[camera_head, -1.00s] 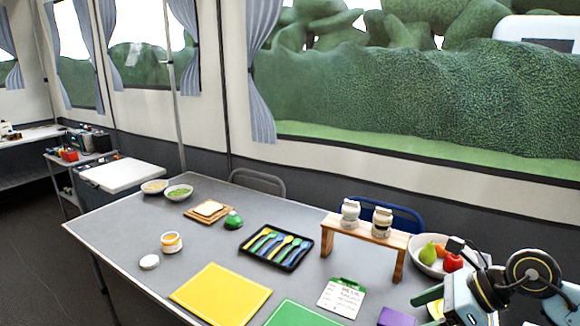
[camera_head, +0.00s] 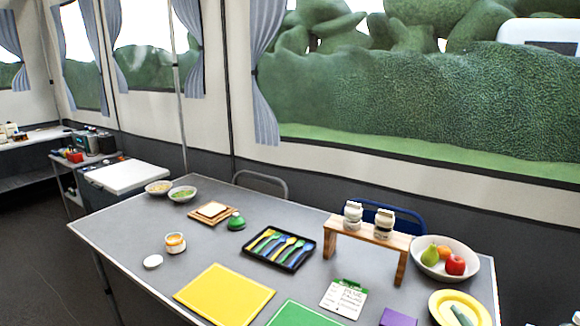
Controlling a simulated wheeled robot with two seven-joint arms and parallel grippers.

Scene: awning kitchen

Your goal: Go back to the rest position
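Neither of my grippers nor my arms shows in the head view now. The grey table (camera_head: 130,230) fills the lower middle of the view. On it lie a yellow mat (camera_head: 224,293), a green mat (camera_head: 303,315) cut off by the bottom edge, and a black tray (camera_head: 308,254) with several coloured utensils. A yellow plate (camera_head: 437,306) at the lower right has a green, long object (camera_head: 461,316) on it. Whether either gripper is open or shut is hidden.
A wooden stand (camera_head: 401,265) bears two pale jars. A white bowl (camera_head: 471,247) holds fruit.

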